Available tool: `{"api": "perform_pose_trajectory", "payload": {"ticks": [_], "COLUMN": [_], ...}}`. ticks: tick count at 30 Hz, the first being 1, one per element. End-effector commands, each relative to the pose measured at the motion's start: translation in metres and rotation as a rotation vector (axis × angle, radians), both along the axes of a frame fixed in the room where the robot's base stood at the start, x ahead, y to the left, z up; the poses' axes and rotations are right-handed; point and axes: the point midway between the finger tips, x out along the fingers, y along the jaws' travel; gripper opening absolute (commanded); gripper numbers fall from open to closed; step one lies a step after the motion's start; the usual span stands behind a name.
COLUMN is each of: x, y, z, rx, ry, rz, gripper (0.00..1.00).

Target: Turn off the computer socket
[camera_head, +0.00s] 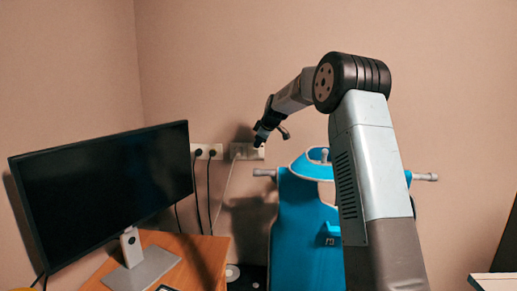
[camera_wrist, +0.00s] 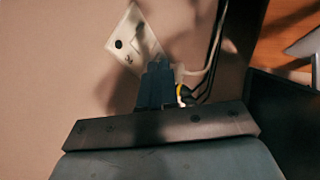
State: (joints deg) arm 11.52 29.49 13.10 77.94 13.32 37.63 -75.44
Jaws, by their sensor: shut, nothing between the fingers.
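A white socket panel (camera_head: 240,151) is on the wall right of the monitor. A second white socket panel (camera_head: 201,148) with black plugs and cables is just left of it. My gripper (camera_head: 259,142) is in front of the right panel's right part and covers some of it. In the wrist view, my gripper (camera_wrist: 158,67) is shut and empty, with its tips by the lower edge of a tilted white panel (camera_wrist: 119,44). Dark marks show on that panel. I cannot tell whether the tips touch it, or any switch position.
A black monitor (camera_head: 105,190) stands on a wooden desk (camera_head: 205,262) at left. Cables (camera_head: 210,190) hang from the sockets down behind the desk. A blue apron-like item (camera_head: 298,225) hangs on a rack below and right of my gripper. The wall above is clear.

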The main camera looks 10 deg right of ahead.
Motion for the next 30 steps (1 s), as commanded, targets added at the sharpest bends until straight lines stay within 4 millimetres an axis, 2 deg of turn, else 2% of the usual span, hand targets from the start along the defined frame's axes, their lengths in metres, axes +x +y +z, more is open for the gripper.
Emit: {"api": "perform_pose_trajectory", "payload": {"ticks": [6,12,26,30], "x": [-0.016,-0.025,-0.029,-0.037], "y": [-0.014,-0.022,-0.024,-0.021], "z": [0.036,0.056,0.062,0.067], "rx": [0.000,0.000,0.000,0.001], "ry": [0.000,0.001,0.002,0.007], "rz": [-0.002,-0.002,-0.002,-0.013], "gripper": [0.00,0.00,0.00,0.00]}}
